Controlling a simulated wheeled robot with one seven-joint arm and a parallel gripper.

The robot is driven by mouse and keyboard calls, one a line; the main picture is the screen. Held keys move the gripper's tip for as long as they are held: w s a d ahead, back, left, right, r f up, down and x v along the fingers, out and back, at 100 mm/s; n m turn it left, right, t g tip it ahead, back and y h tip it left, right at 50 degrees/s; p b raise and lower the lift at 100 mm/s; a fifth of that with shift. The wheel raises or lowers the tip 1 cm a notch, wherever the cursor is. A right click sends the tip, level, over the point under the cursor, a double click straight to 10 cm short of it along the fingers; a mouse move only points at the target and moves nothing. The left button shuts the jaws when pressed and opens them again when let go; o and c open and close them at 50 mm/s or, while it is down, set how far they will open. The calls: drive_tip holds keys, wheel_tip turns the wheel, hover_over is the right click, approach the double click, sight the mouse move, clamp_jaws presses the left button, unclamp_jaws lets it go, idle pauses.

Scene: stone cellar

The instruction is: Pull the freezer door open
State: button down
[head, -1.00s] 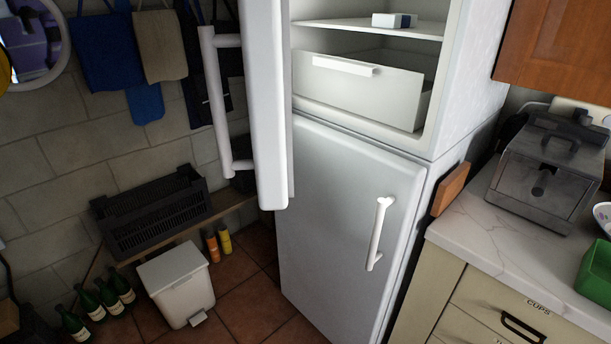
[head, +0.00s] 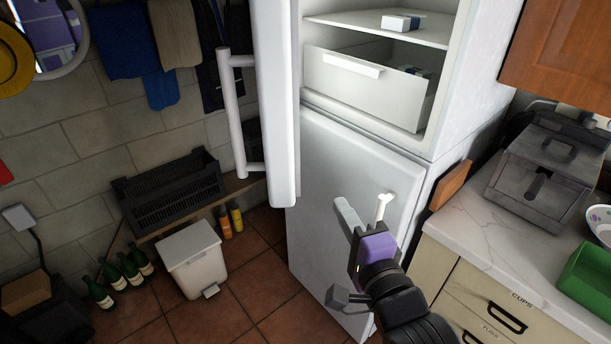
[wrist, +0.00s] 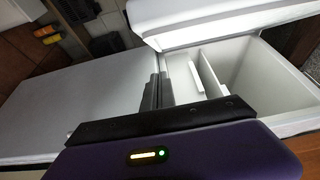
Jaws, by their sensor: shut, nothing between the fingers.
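The white fridge-freezer stands in the middle of the head view. Its lower door (head: 325,170), which I take as the freezer door, is closed and also fills the left of the wrist view (wrist: 75,100). Its white bar handle (head: 382,206) is upright near the door's right edge; my gripper hides its lower part. My gripper (head: 345,208) is in front of this door, its fingers left of the handle in the picture. In the wrist view its dark fingers (wrist: 159,82) are together with nothing between them. I cannot make out the handle there.
The upper door (head: 273,110) stands open to the left, showing a shelf and a white drawer (head: 365,88). A counter (head: 480,235) with a grey appliance (head: 545,175) is at right. A white bin (head: 192,262) and bottles (head: 132,262) stand on the floor at left.

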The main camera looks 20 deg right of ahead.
drive_tip(key=w+a+p, duration=0.3)
drive_tip(key=w, duration=0.8)
drive_tip(key=shift+a, duration=0.1)
